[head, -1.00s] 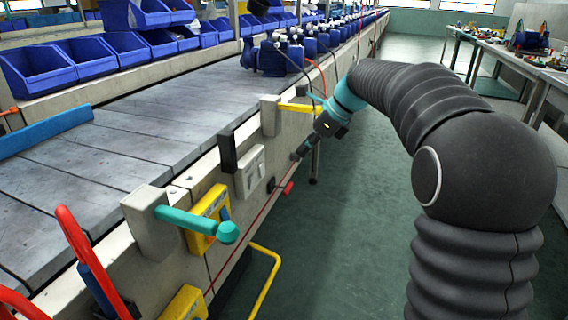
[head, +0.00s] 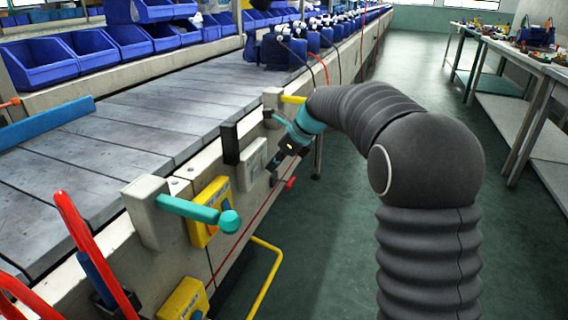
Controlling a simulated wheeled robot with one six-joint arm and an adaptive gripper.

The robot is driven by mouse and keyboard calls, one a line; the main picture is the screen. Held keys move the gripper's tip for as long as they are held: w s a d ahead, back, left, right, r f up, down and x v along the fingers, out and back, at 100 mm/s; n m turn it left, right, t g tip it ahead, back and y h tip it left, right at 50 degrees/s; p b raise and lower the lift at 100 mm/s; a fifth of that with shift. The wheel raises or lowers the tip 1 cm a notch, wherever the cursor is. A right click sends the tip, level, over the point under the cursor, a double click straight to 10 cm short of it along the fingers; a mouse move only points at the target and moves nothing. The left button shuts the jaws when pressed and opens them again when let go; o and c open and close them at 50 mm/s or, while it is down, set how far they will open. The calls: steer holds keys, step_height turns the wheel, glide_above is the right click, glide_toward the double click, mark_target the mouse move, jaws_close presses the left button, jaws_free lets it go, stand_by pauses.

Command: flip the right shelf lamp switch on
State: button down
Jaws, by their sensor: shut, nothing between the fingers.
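A pale grey switch box (head: 252,163) is mounted on the side rail of the line, beside a dark upright block (head: 230,144). I cannot make out its rocker or whether it is on or off. Nearer, a yellow box with a blue part (head: 210,211) sits on the same rail. Which of these is the right shelf lamp switch I cannot tell. My gripper (head: 275,176) is shut and empty, pointing down and left, just right of the pale box. Whether it touches the box is unclear.
A teal lever (head: 200,211) sticks out from the rail nearer to me. A small red-ended handle (head: 289,183) is close below my gripper. A yellow lever (head: 293,99) lies behind my arm, and a yellow rail (head: 268,278) is low down.

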steer(key=shift+w+a+p, duration=0.1)
steer(key=shift+a+p, duration=0.1)
steer(key=shift+p, duration=0.35)
steer(key=shift+f, duration=0.15)
steer(key=shift+a+r+p, duration=0.1)
steer(key=shift+r+p, duration=0.8)
steer(key=shift+p, duration=0.15)
steer(key=d+f+p+v, duration=0.1)
steer(key=d+v, duration=0.1)
steer(key=v, duration=1)
steer(key=shift+s+d, duration=0.35)
steer(key=shift+s, duration=0.05)
